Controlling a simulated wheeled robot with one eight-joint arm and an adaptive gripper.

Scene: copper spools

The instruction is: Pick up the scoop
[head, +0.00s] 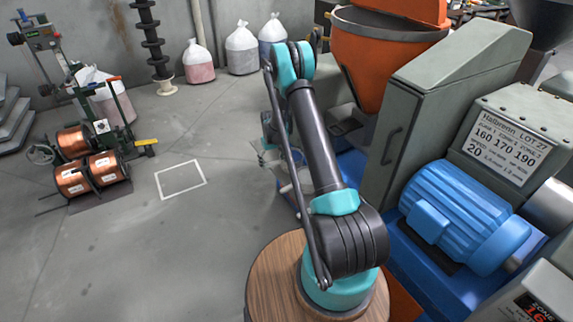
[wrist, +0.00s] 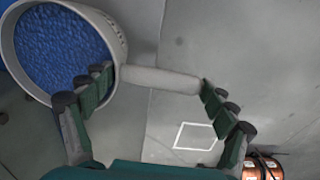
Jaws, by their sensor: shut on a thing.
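In the wrist view a pale grey bar, which I take as the scoop's handle (wrist: 160,79), runs between the two fingers of my gripper (wrist: 157,84). The fingers look spread along it, one near each end, and my gripper is shut on it. The handle's left end meets the rim of a round, pale container (wrist: 122,52) full of blue pellets (wrist: 60,45). Whether the container is the scoop's own bowl or a separate bucket I cannot tell. In the head view my gripper (head: 268,152) is small and partly hidden behind my arm.
An orange hopper (head: 385,60), a grey cabinet (head: 440,90) and a blue motor (head: 465,215) stand close on the right. Copper spools (head: 75,180) on a stand are at the left. A white floor square (head: 181,180) lies on open floor. Bags (head: 242,50) stand at the back wall.

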